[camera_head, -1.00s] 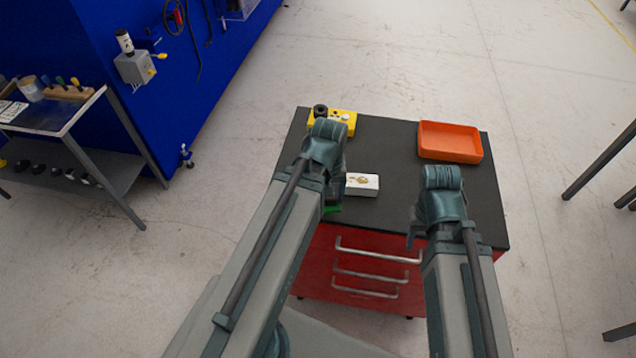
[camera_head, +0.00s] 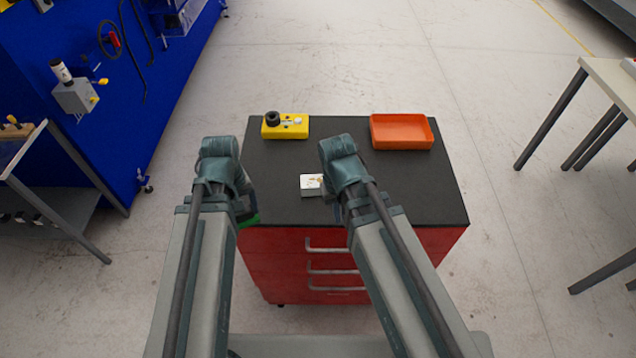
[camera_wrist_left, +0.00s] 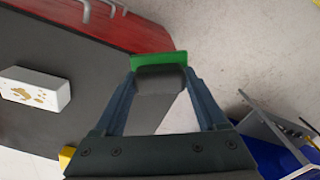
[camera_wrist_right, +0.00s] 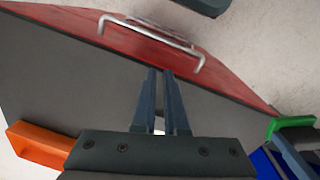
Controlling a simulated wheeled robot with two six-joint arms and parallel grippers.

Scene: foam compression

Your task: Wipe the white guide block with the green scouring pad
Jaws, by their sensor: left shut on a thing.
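The white guide block (camera_head: 312,184), with brown stains on top, lies on the dark cabinet top; it also shows in the left wrist view (camera_wrist_left: 36,88). My left gripper (camera_wrist_left: 160,80) is shut on the dark grip of the green scouring pad (camera_wrist_left: 174,60), near the front left edge of the top; the pad is mostly hidden in the head view (camera_head: 251,219). My right gripper (camera_wrist_right: 160,75) is empty, its fingertips nearly together. It is beside the block, and its arm covers the block's right part in the head view. Contact cannot be told.
A yellow fixture (camera_head: 285,127) with a black knob stands at the back left of the cabinet top (camera_head: 400,190). An orange tray (camera_head: 402,132) stands at the back right. The right side of the top is clear. Red drawers with handles (camera_head: 330,270) are in front.

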